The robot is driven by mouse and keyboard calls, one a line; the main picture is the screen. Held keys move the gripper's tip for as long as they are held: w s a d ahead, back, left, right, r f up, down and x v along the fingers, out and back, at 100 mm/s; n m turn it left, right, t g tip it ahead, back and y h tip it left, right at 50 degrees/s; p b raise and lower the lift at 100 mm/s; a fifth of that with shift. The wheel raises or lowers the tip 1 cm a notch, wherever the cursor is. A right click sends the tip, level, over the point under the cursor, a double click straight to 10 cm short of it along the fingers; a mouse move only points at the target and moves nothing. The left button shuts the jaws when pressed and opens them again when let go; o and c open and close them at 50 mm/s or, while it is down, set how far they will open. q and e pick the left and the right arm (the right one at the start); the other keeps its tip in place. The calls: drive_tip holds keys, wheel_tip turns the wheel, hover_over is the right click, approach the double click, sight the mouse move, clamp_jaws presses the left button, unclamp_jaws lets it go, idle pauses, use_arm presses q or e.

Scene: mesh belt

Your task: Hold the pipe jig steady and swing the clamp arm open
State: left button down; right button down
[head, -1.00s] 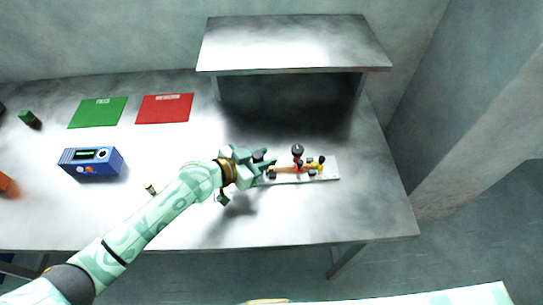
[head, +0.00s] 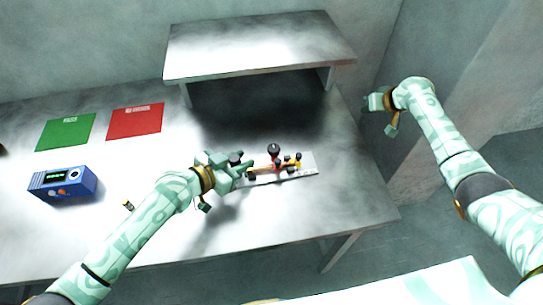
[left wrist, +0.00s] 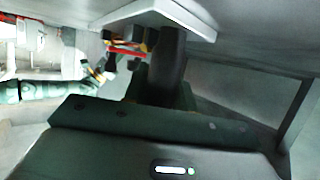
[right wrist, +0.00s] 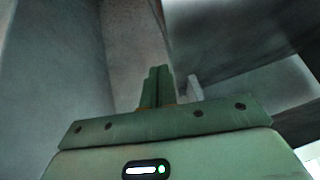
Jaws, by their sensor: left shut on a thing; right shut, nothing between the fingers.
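The pipe jig (head: 309,159) is a pale flat plate on the table, with a black-knobbed red clamp arm (head: 274,150), an orange-brown bar (head: 263,168), a yellow part (head: 298,162) and several black pieces. The clamp arm's knob stands up above the bar. My left gripper (head: 242,167) is at the plate's left end, shut on a dark upright handle (left wrist: 171,62) that shows between its fingers in the left wrist view. The jig plate (left wrist: 185,14) also shows there. My right gripper (head: 369,102) is shut and empty, in the air right of the table, apart from the jig.
A raised metal shelf (head: 260,45) stands behind the jig, its underside in shadow. A blue box with a display (head: 62,185), a green mat (head: 66,132) and a red mat (head: 135,120) lie to the left. A wall (head: 430,120) is close on the right.

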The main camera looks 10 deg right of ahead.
drive_tip(key=a+r+n+g+y, duration=0.1)
drive_tip(key=a+r+n, duration=0.25)
drive_tip(key=a, duration=0.35)
drive_tip(key=a+r+n+g+y, duration=0.1)
drive_tip(key=a+r+n+y, duration=0.2)
drive_tip(key=a, duration=0.4)
drive_tip(key=s+a+r+n+g+h, duration=0.1)
drive_tip(key=s+a+r+n+g, duration=0.1)
drive_tip(key=s+a+n, duration=0.4)
drive_tip(key=s+a+r+n+g+h, duration=0.1)
drive_tip(key=s+a+r+n+g, duration=0.2)
drive_tip(key=s+a+n, duration=0.3)
drive_tip(key=s+a+r, duration=0.1)
drive_tip(key=s+a, duration=0.1)
drive_tip(key=a, duration=0.1)
drive_tip(key=shift+s+a+n, duration=0.15)
drive_tip(key=shift+a+n, duration=0.1)
drive_tip(key=shift+n, duration=0.1)
drive_tip(key=shift+f, duration=0.15)
drive_tip(key=x, duration=0.9)
drive_tip(key=shift+a+f, duration=0.15)
drive_tip(key=shift+f, duration=0.25)
